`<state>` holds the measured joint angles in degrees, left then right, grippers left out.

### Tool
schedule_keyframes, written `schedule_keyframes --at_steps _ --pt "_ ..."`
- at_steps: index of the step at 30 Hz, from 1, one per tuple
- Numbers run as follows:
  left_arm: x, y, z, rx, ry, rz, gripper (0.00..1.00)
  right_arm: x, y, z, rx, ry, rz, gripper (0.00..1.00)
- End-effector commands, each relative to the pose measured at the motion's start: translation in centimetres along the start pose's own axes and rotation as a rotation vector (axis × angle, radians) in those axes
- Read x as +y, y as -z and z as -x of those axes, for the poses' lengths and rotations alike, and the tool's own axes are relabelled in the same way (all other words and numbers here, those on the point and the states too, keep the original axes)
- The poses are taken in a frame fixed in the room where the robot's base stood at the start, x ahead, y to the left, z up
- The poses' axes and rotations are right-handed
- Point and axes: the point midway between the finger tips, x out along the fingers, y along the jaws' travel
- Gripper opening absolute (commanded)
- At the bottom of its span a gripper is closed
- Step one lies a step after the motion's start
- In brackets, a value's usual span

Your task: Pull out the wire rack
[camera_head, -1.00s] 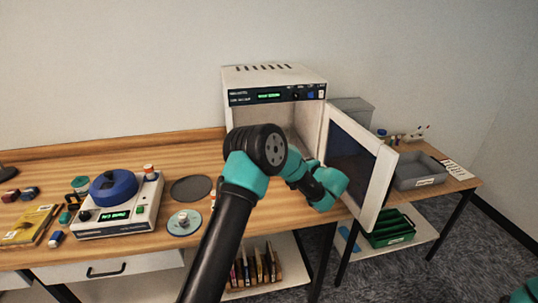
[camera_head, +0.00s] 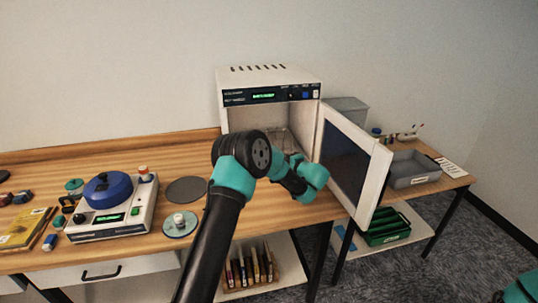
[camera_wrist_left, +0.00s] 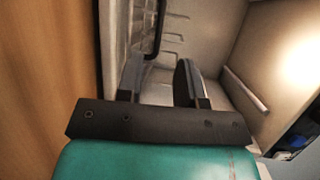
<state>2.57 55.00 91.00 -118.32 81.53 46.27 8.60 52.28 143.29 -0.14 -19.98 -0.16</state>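The white oven (camera_head: 270,80) stands on the wooden table with its door (camera_head: 352,160) swung open to the right. Inside it, the wire rack (camera_head: 282,137) shows faintly in the head view, partly behind my left arm. In the left wrist view, grid-like wires of what looks like the rack (camera_wrist_left: 116,35) show at the upper left, with a dark bar beside them. My left gripper (camera_wrist_left: 158,82) is at the oven's opening, its two dark fingers apart with nothing visible between them. In the head view its fingers are hidden by my arm. My right gripper is out of view.
A white device with a blue lid (camera_head: 110,190) stands left on the table. A dark round disc (camera_head: 187,189) and a plate (camera_head: 180,224) lie between it and my arm. A grey tray (camera_head: 414,170) is right of the door; a green crate (camera_head: 385,227) sits on the shelf below.

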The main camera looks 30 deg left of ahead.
Motion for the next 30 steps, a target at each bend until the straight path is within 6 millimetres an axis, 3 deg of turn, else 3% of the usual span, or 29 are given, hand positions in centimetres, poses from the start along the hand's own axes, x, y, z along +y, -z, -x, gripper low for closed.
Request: schedule_keyframes --at_steps 12,18,30 --pt "0.1 0.0 -7.3 -0.002 -0.001 0.000 0.34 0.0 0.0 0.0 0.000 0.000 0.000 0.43" --pt "0.1 0.0 -10.0 0.000 -0.001 0.000 0.34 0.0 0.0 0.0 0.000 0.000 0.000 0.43" --pt "0.0 0.0 -11.1 0.001 -0.001 0.000 0.34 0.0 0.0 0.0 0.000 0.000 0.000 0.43"
